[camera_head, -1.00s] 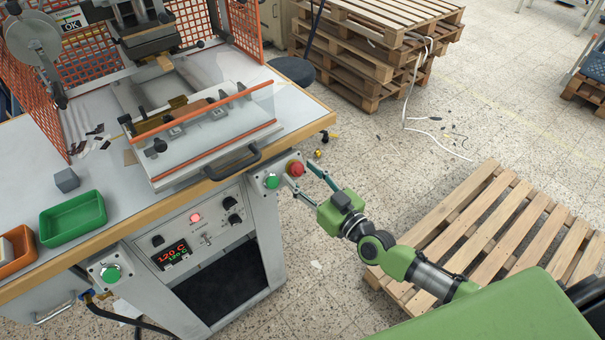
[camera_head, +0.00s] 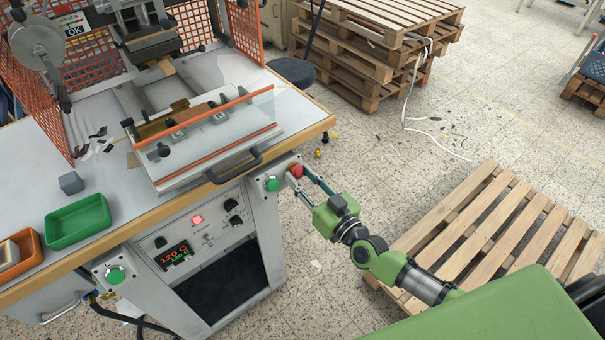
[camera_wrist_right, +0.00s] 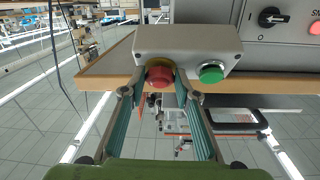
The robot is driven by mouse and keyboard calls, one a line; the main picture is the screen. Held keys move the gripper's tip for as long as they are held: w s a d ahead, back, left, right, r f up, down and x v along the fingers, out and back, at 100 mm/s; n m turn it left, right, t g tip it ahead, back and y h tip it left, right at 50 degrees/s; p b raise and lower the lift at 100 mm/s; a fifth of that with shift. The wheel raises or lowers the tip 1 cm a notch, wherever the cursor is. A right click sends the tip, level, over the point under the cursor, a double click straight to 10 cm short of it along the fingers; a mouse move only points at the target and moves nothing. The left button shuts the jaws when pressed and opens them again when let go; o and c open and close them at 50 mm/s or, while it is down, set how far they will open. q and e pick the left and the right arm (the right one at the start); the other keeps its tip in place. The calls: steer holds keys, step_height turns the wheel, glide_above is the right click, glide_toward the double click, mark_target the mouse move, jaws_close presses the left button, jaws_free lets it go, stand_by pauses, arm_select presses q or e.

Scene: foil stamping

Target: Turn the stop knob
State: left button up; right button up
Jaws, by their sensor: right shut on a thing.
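The red stop knob (camera_head: 295,171) sits on a grey box at the right front corner of the stamping machine's table. It also shows in the right wrist view (camera_wrist_right: 159,77), with a yellow ring behind it. My right gripper (camera_head: 297,174) is shut on the knob, one finger on each side, and reaches it from the front right. In the right wrist view my two fingers (camera_wrist_right: 161,88) flank the red cap. The knob's turned angle cannot be made out. My left gripper is not in view.
A green button (camera_head: 272,184) sits close beside the knob on the same box. A control panel with a lit display (camera_head: 174,254) is on the machine front. A wooden pallet (camera_head: 490,235) lies on the floor at right. The tabletop edge is just above the box.

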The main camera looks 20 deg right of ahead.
steer(key=m+p, duration=0.1)
steer(key=m+h+p, duration=0.1)
steer(key=m, duration=0.1)
steer(key=m+h+p, duration=0.1)
steer(key=p, duration=0.1)
steer(key=shift+a+r+m, duration=0.2)
steer(key=shift+r+m, duration=0.05)
steer(key=shift+m, duration=0.15)
steer(key=shift+a+f+m+h+p, duration=0.1)
steer(key=shift+m+h+p, duration=0.8)
steer(key=shift+m+p, duration=0.1)
steer(key=o, duration=1.1)
steer(key=shift+s+f, duration=0.1)
steer(key=shift+s, duration=0.2)
steer(key=s, duration=1.1)
steer(key=shift+s+d+r, duration=0.2)
steer(key=shift+d+r, duration=0.25)
